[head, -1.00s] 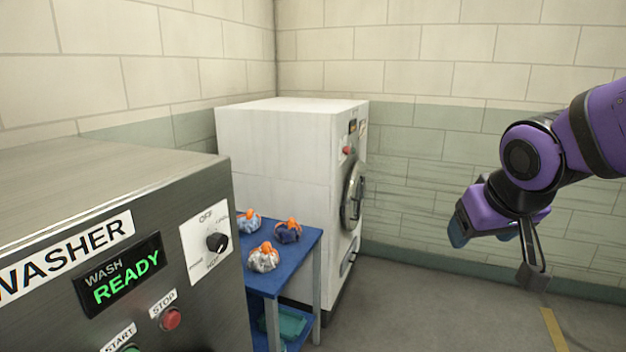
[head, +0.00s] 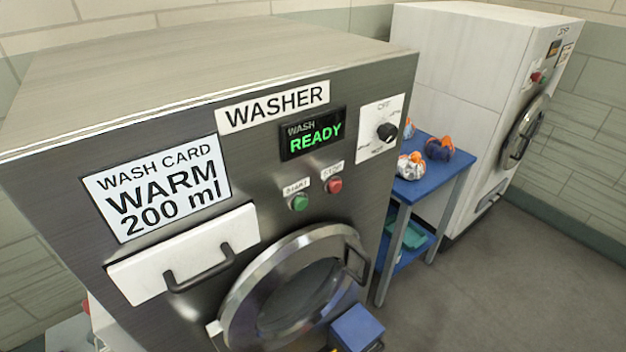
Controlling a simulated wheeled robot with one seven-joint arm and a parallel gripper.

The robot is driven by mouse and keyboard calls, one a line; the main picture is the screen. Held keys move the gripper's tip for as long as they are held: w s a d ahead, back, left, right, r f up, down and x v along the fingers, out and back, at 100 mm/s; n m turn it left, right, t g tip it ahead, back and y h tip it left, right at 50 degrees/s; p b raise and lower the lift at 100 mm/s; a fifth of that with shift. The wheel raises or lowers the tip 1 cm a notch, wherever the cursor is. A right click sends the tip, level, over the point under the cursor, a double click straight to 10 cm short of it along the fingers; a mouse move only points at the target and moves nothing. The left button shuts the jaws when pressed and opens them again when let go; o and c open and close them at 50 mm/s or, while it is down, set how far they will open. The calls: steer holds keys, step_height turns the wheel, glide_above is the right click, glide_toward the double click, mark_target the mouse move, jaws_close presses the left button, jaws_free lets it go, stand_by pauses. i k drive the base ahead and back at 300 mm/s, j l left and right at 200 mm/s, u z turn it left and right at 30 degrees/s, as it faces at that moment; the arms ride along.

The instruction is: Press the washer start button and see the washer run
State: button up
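The steel washer (head: 290,75) fills the left and middle of the head view. Its green start button (head: 299,202) sits under a START label, left of the red stop button (head: 335,185). The wash display (head: 313,134) reads READY in green. The dial (head: 386,132) is on a white plate to the right; its exact setting is too small to tell. The round door (head: 295,290) looks closed, and the drawer (head: 185,255) with a black handle looks shut. My gripper is not in view, so nothing of it shows near the button.
A wash card (head: 158,188) reads WARM 200 ml. A blue table (head: 436,184) with several tied bags stands right of the washer, and a white machine (head: 465,70) beyond it. Floor at the right is clear.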

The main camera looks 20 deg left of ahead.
mark_target(300, 202)
steer(key=u, duration=1.05)
